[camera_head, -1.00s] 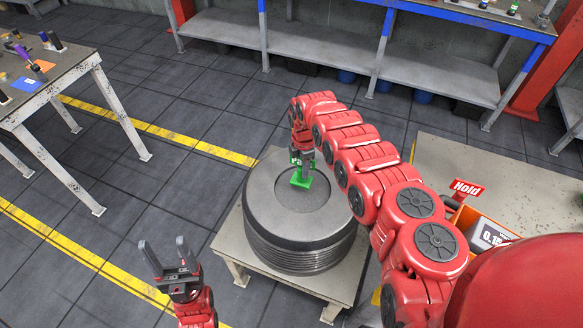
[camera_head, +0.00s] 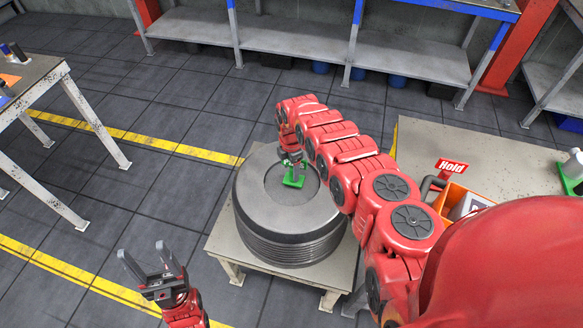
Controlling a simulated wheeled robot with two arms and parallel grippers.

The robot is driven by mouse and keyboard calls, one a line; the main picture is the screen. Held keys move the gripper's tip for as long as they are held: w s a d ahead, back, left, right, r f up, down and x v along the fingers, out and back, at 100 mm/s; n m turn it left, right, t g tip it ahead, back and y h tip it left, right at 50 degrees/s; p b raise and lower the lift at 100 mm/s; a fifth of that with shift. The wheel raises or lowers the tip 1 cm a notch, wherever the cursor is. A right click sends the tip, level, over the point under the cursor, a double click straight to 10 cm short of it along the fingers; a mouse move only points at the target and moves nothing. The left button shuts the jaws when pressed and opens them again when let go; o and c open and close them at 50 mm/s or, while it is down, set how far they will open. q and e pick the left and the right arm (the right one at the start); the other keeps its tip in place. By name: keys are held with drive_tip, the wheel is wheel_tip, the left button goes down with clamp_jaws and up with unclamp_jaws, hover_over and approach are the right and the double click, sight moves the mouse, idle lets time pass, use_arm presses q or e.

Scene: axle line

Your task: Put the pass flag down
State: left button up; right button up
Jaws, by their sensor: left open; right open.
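The green pass flag (camera_head: 293,181) stands on top of a large grey ribbed drum (camera_head: 288,236), in its round recess. My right gripper (camera_head: 291,164) is open, right above and around the upper part of the flag. The gripper and arm partly hide the flag, so I cannot tell whether the fingers touch it. My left gripper (camera_head: 146,261) is open and empty, low at the left over the floor.
The drum sits on a low table (camera_head: 222,243). At the right, a bench (camera_head: 470,150) carries a red Hold sign (camera_head: 451,166) and an orange bin (camera_head: 455,197). A worktable (camera_head: 30,82) stands at the left, shelves (camera_head: 300,42) at the back.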

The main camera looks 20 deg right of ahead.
drive_tip(key=shift+s+d+r, duration=0.1)
drive_tip(key=shift+d+r, duration=0.15)
wheel_tip(320, 180, up, 10)
drive_tip(key=b, duration=0.3)
drive_tip(key=shift+a+f, duration=0.1)
drive_tip(key=shift+f, duration=0.15)
drive_tip(key=shift+r+p, duration=0.35)
drive_tip(key=shift+r, duration=0.9)
drive_tip(key=shift+f, duration=0.1)
